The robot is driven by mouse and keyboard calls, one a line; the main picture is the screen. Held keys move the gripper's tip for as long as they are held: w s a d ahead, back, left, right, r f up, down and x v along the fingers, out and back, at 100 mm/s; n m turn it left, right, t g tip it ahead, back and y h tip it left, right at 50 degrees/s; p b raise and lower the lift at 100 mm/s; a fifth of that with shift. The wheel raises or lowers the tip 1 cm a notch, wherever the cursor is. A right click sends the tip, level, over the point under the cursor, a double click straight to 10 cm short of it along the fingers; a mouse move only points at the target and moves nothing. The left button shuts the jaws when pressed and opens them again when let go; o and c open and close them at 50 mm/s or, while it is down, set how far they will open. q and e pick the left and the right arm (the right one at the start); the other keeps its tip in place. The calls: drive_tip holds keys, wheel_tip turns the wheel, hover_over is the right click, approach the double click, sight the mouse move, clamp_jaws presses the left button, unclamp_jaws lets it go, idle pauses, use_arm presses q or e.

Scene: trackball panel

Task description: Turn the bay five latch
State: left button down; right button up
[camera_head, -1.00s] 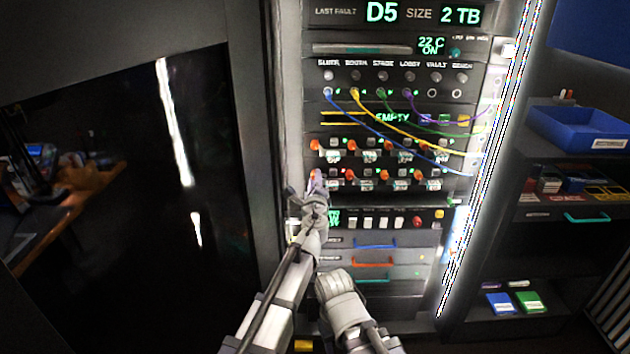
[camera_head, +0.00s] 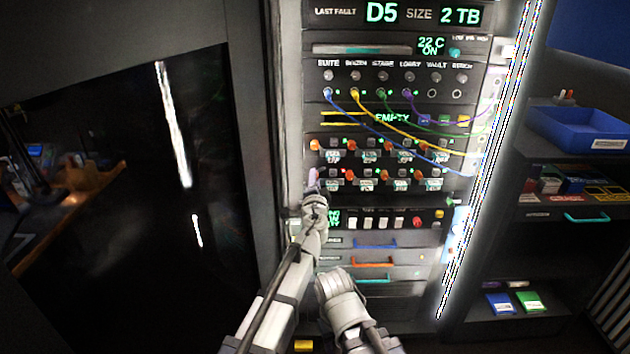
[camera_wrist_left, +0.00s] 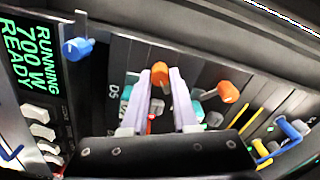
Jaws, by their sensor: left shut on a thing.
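The bay five latch is an orange knob (camera_wrist_left: 160,72) beside the label D5 in the left wrist view. It stands between the fingertips of my left gripper (camera_wrist_left: 160,85), which is shut on it. In the head view, my left gripper (camera_head: 312,180) is at the left end of the lower row of drive bays, and its pale fingers hide the latch there. My right gripper cannot be made out.
Another orange latch (camera_wrist_left: 228,91) sits close to the right of the fingers in the left wrist view. A blue knob (camera_wrist_left: 77,48) is on the left. In the head view, blue, yellow, green and purple cables (camera_head: 400,125) cross above the bays.

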use_arm(q)
drive_tip(key=shift+n, duration=0.8)
drive_tip(key=c, duration=0.7)
unclamp_jaws()
drive_tip(key=shift+s, duration=0.1)
drive_tip(key=s, duration=0.7)
drive_tip(key=shift+s, duration=0.35)
use_arm(e)
drive_tip(key=shift+s+d, duration=0.6)
drive_tip(key=shift+s, duration=0.25)
